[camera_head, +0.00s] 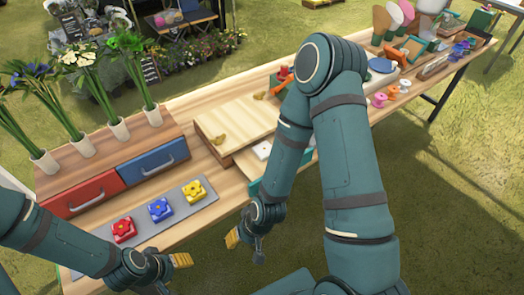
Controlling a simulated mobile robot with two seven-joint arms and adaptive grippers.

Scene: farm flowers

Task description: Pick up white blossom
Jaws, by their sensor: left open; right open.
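A bunch of white blossoms (79,56) on green stems stands in a small white vase (83,148), between blue and yellow-green flowers on the wooden drawer unit. A small white piece (263,150) lies at the middle of the table, partly hidden by my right arm; I cannot tell whether it is a blossom. My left gripper (173,275) is open and empty at the bottom left, in front of the flower blocks. My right gripper (245,248) is open and empty beyond the table's front edge, below the white piece.
A grey tray (205,186) holds red (124,230), blue (161,209) and yellow (195,190) flower blocks. The red drawer (84,194) and blue drawer (150,162) are shut. A wooden board (238,122) lies mid-table. Spools and tools crowd the right end.

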